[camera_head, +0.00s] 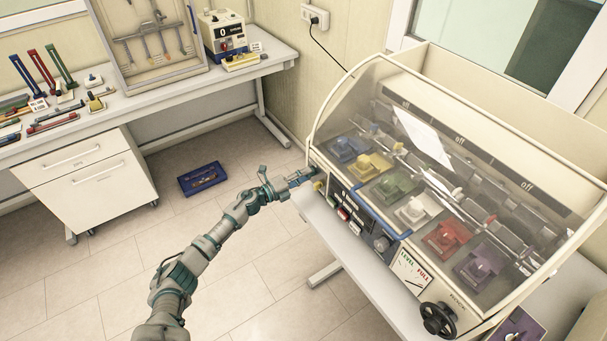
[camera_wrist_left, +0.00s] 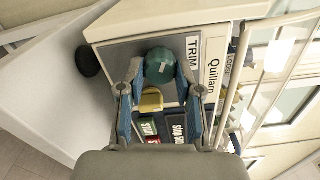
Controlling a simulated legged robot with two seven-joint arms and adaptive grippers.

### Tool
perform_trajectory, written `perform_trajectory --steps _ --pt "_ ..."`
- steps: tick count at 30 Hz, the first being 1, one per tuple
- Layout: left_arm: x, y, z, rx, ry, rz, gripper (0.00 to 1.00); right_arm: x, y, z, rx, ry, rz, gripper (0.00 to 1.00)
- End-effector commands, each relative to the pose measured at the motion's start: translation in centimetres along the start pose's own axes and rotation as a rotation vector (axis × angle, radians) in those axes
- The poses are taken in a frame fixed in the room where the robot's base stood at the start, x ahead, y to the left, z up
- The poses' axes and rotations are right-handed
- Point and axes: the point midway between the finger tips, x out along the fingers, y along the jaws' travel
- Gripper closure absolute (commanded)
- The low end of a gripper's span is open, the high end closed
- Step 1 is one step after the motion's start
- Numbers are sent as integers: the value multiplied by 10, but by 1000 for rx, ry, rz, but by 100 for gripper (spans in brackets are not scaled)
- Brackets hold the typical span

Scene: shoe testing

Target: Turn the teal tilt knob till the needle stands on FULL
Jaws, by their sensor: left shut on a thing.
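My left gripper (camera_head: 303,177) reaches the left end of the machine's front panel in the head view. In the left wrist view its two blue-grey fingers stand either side of a round teal knob (camera_wrist_left: 160,62) and are shut on it. A TRIM label sits beside the knob. In the head view the gripper hides the knob. A white gauge (camera_head: 411,270) marked LEVEL in green and FULL in red is on the right part of the panel. Its needle is too small to read surely. My right gripper is not in view.
A yellow knob (camera_wrist_left: 151,100) sits close below the teal one. A clear curved cover (camera_head: 350,105) encloses several coloured shoe-like blocks. A black handwheel (camera_head: 438,319) juts out at the front right. A blue box (camera_head: 202,179) lies on the floor; a workbench (camera_head: 140,97) stands left.

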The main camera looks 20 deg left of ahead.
Motion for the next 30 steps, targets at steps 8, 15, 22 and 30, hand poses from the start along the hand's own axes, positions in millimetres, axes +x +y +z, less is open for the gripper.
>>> perform_trajectory --steps 8,15,22,30 --pt "-1 -1 5 -28 -11 0 100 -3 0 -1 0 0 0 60" --pt "-1 -1 5 -29 -11 0 100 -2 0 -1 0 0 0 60" --pt "0 -1 4 -28 -8 0 40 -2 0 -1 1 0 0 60" --pt "-3 -1 1 -28 -4 0 40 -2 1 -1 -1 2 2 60"
